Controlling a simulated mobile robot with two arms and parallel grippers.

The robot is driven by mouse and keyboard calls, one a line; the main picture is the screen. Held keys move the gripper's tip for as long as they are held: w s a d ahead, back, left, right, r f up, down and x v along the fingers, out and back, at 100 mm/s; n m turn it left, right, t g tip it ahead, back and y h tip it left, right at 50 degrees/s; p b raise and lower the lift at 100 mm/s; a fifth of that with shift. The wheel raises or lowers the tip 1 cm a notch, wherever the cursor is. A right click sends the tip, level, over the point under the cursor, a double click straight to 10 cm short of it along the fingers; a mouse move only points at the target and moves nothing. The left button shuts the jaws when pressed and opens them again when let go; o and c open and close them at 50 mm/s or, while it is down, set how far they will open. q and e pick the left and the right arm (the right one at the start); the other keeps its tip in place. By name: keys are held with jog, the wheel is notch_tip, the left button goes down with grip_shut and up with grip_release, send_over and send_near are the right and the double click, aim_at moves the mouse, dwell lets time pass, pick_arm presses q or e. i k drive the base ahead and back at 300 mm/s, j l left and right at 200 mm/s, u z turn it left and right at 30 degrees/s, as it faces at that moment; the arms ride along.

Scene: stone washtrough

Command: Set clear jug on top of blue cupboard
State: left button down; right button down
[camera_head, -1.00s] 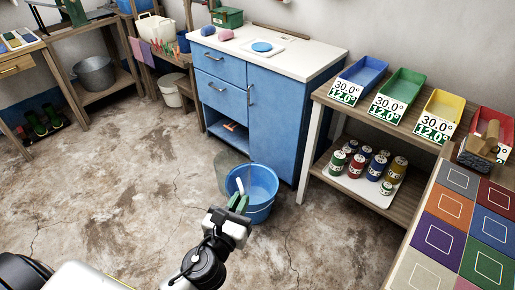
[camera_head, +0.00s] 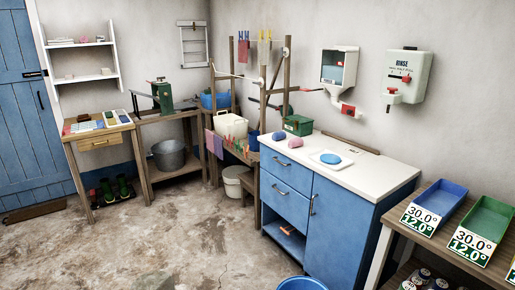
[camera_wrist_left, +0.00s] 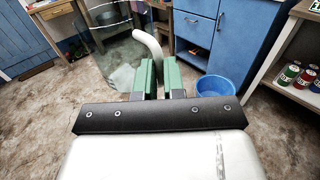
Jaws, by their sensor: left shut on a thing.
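The clear jug (camera_wrist_left: 118,62) is see-through and hangs in front of my left gripper (camera_wrist_left: 159,70) in the left wrist view. My left gripper's green fingers are shut on its pale curved handle, and the jug is off the floor. The blue cupboard (camera_head: 333,222) stands against the wall at centre right in the head view, and its front also shows in the left wrist view (camera_wrist_left: 198,32). Its white top (camera_head: 370,177) holds a blue disc on a white square, pink and blue lumps and a green box. Neither gripper shows in the head view now.
A blue bucket (camera_wrist_left: 214,86) stands on the floor before the cupboard. A shelf unit with blue (camera_head: 440,208) and green trays stands to its right, a wooden rack (camera_head: 236,120) to its left. The front right of the white top looks bare.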

aim_at(360, 178)
jog(key=u, duration=0.5)
jog(key=i+u, duration=0.1)
jog(key=u, duration=0.35)
jog(key=l+u, duration=0.1)
jog(key=u, duration=0.4)
jog(key=i+l+u, duration=0.1)
jog(key=u, duration=0.35)
jog(key=l+u, duration=0.3)
jog(key=i+l+u, duration=0.1)
jog(key=u, duration=0.2)
jog(key=l+z, duration=0.75)
jog(key=i+l+z, duration=0.1)
jog(key=l+z, duration=0.3)
jog(key=j, duration=0.1)
